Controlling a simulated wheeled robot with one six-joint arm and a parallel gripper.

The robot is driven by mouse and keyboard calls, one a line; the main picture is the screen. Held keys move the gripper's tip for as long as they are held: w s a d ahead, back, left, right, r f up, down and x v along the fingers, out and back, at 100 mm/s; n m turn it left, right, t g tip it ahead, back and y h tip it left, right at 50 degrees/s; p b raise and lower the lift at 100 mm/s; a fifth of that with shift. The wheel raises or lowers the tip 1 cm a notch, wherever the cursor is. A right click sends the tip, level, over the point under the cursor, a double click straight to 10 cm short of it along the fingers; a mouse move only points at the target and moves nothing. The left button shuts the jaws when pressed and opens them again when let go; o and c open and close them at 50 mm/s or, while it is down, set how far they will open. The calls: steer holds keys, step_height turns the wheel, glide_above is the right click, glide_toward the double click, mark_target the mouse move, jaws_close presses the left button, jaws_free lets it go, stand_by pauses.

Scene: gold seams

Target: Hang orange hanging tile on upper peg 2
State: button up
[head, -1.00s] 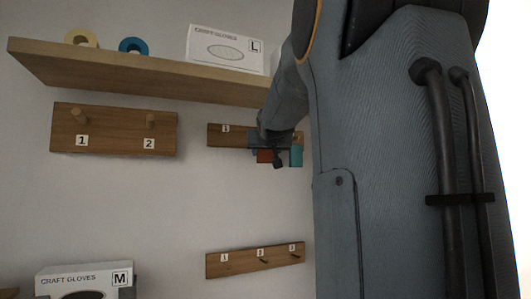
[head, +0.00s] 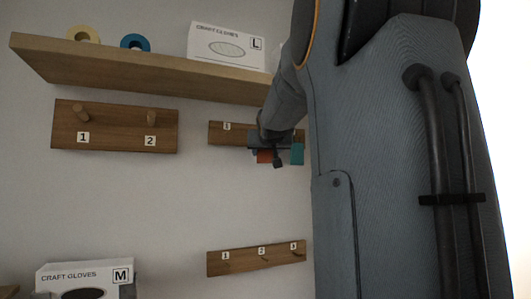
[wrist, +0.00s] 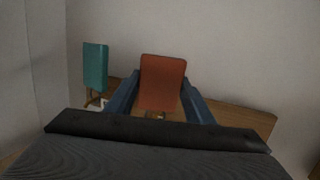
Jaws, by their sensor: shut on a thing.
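The orange tile (wrist: 163,82) stands between the two fingers of my gripper (wrist: 162,92) in the wrist view. The gripper is shut on it. In the head view my gripper (head: 277,149) is in front of the upper numbered board (head: 216,138), and a small part of the orange tile (head: 264,156) shows below it. Upper peg 2 is hidden behind my gripper in the head view. Whether the tile touches that peg, I cannot tell. A teal tile (head: 297,153) hangs at the board's right end. It also shows at the left in the wrist view (wrist: 95,66).
A wooden shelf (head: 150,75) above holds a glove box marked L (head: 226,47) and two tape rolls. A two-peg board (head: 110,112) is at the left. A lower three-peg board (head: 240,262) below looks empty. A glove box marked M (head: 85,278) stands lower left.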

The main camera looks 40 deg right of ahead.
stand_by(0.4)
steer(key=o, duration=1.2)
steer(key=shift+b+v, duration=1)
steer(key=shift+v, duration=2.9)
